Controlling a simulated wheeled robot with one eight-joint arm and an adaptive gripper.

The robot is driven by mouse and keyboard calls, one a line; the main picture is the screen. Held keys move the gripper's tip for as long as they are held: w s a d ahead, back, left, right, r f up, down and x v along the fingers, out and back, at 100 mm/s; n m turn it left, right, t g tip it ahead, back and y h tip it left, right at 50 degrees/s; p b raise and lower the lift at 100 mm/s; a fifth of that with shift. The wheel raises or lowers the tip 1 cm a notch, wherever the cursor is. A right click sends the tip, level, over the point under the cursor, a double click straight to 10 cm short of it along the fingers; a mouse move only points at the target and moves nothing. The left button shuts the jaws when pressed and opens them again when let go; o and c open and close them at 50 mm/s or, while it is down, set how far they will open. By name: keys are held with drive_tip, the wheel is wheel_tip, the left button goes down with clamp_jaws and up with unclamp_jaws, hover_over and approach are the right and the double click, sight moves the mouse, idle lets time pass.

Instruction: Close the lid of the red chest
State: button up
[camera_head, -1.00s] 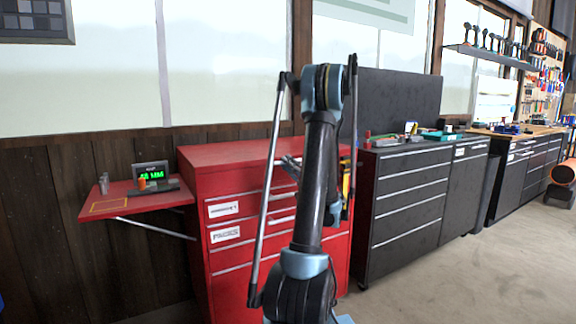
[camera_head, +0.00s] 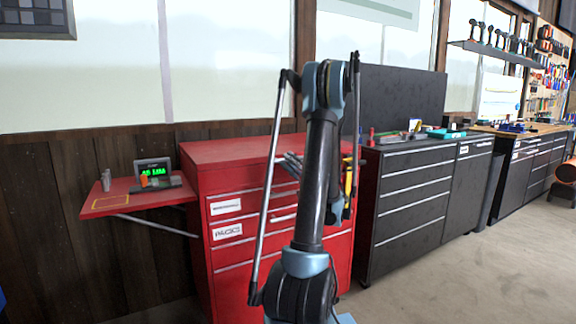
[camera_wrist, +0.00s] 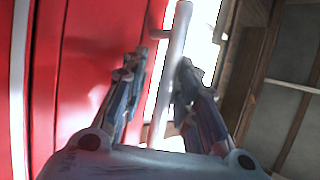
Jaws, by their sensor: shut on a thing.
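The red chest (camera_head: 232,262) stands against the wooden wall, with drawer fronts, bar handles and white labels. Its red top (camera_head: 225,152) looks flat and level; I cannot tell whether any gap remains under the lid. In the wrist view a silver bar handle (camera_wrist: 178,38) stands off a red surface (camera_wrist: 85,60) and passes between the fingers of my gripper (camera_wrist: 158,72). The fingers are shut on this handle. In the head view my arm covers part of the chest front and most of the gripper, so which part the handle belongs to is unclear.
A red side shelf (camera_head: 118,203) with a small green-lit display (camera_head: 154,170) juts out left of the chest. A dark drawer cabinet (camera_head: 408,210) stands close on its right. Open floor (camera_head: 455,280) lies at the front right.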

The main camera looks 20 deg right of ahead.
drive_tip(key=v, duration=0.8)
idle(0.5)
